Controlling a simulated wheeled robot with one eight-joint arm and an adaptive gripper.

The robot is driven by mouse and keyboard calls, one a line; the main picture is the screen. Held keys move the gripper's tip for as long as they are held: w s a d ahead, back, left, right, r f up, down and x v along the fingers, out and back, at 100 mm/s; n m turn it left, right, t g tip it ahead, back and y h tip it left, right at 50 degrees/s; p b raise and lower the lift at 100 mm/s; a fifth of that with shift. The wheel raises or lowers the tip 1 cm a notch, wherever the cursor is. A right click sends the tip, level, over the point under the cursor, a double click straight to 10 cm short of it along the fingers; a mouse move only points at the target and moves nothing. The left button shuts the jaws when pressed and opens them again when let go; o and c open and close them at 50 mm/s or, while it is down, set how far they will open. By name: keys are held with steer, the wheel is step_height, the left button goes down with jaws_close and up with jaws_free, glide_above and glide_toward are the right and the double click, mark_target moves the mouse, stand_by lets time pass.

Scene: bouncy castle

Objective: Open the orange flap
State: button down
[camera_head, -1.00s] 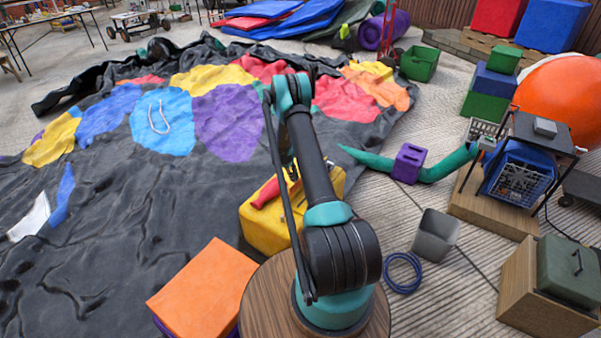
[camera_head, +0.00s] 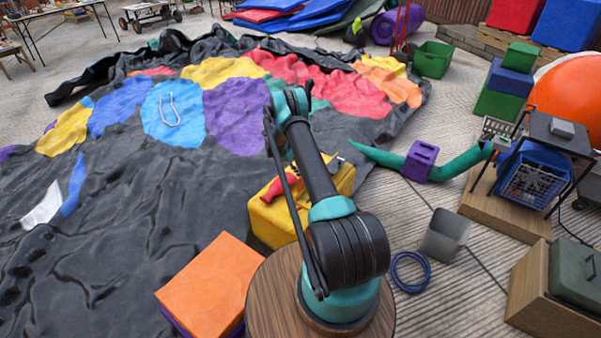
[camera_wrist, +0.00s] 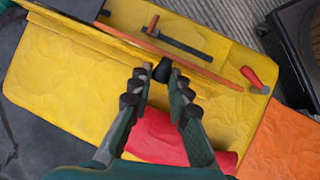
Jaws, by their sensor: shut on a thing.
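An orange panel (camera_head: 207,285) forms the top of a low box with a purple base, at the lower left of the head view. An orange surface (camera_wrist: 288,140) also shows at the right edge of the wrist view, beside the yellow box (camera_wrist: 75,75). I cannot tell for sure which orange part is the flap. My gripper (camera_wrist: 161,82) is over the yellow box, its fingers closed around a small black knob (camera_wrist: 162,70). What the knob belongs to is unclear. A thin orange strip (camera_wrist: 180,62) runs just beyond the fingertips. The gripper is mostly hidden in the head view.
A red roll (camera_wrist: 170,140) lies beneath my fingers. A dark bar tool (camera_wrist: 180,45) and a red-handled tool (camera_wrist: 258,80) lie on the yellow box. A grey bin (camera_head: 445,235) and blue hose ring (camera_head: 410,272) stand to the right. The deflated castle (camera_head: 110,215) spreads left.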

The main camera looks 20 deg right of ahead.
steer(key=c, duration=1.4)
jaws_free()
steer(key=v, duration=1.2)
